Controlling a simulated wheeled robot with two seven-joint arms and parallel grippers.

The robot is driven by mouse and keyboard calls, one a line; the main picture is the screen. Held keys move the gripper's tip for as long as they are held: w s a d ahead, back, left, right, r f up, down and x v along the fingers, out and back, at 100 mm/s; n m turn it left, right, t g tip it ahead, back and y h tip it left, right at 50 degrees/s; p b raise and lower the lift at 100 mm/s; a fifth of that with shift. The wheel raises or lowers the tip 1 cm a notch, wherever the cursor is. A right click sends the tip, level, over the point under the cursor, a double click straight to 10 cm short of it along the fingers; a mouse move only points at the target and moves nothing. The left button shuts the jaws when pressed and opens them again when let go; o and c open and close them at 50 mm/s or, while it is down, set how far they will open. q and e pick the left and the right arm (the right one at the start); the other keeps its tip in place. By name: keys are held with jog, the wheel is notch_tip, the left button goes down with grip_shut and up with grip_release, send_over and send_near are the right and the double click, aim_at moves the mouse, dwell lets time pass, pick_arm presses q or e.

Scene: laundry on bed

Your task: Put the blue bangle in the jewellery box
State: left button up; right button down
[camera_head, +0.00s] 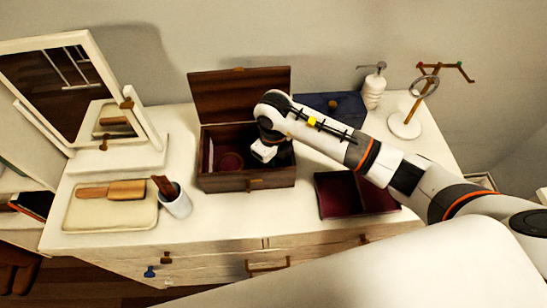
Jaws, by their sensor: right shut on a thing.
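The jewellery box (246,181) is a dark brown wooden box on the white dresser, with its lid (240,95) raised at the back. My right gripper (263,154) is down at the right part of the box's opening, pointing downward. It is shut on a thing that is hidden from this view. I cannot make out the blue bangle anywhere. My left gripper is not in view.
A dark red open tray (338,197) lies right of the box, under my right arm. A blue box (318,102), a white dispenser (373,90) and a stand holding a grey ring (424,87) are behind.

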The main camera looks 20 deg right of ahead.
jog(key=shift+f, duration=0.1)
jog(key=shift+f, duration=0.15)
jog(key=c, duration=1.6)
grip_release()
jog(key=shift+o, duration=0.2)
jog(key=shift+r, duration=0.2)
jog(key=shift+r, duration=0.2)
jog(key=shift+w+r, duration=0.1)
jog(key=shift+r, duration=0.3)
notch_tip(320, 180, up, 10)
jog(key=b, duration=0.3)
jog(key=shift+f, duration=0.15)
jog(key=shift+r, duration=0.65)
